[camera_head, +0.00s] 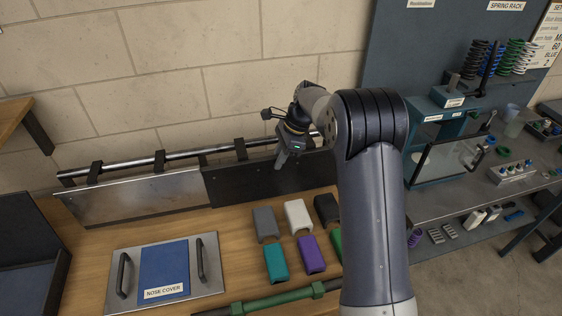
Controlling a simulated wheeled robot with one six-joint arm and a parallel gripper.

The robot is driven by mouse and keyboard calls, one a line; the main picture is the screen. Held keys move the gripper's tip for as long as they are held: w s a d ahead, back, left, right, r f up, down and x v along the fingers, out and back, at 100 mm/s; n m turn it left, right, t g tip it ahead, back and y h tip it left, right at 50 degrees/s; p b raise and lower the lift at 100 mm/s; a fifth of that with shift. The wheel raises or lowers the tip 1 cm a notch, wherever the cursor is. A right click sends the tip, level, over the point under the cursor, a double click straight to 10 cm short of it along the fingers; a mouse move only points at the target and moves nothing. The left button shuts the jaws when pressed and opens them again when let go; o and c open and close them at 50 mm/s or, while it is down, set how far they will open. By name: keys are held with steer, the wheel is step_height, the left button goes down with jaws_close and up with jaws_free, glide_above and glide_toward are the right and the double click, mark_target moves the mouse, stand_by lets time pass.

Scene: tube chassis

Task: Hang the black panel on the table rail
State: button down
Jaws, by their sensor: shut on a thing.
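The black panel (238,187) stands roughly upright along the back of the wooden table, just below the metal table rail (126,167). Its left end meets or overlaps the right end of a silver panel (140,196). My gripper (281,163) is shut on the black panel at its upper edge, right of its middle. A dark hook (241,149) above the panel is at the rail; I cannot tell whether it bears the panel's weight. My arm hides the right end of the panel and rail.
Several coloured covers, such as a teal one (276,264) and a white one (298,216), lie in front of the panel. A nose cover plate (165,272) with two handles lies at front left. A green bar (278,300) runs along the front. A grey bench (450,196) stands right.

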steer(key=w+a+f+p, duration=0.1)
steer(key=w+f+p, duration=0.1)
steer(key=w, duration=0.4)
steer(key=shift+w+a+f, duration=0.15)
steer(key=shift+f, duration=0.35)
stand_by(0.3)
steer(key=c, duration=1.3)
jaws_free()
steer(key=shift+f, duration=0.1)
steer(key=b+v, duration=0.2)
steer(key=v, duration=0.9)
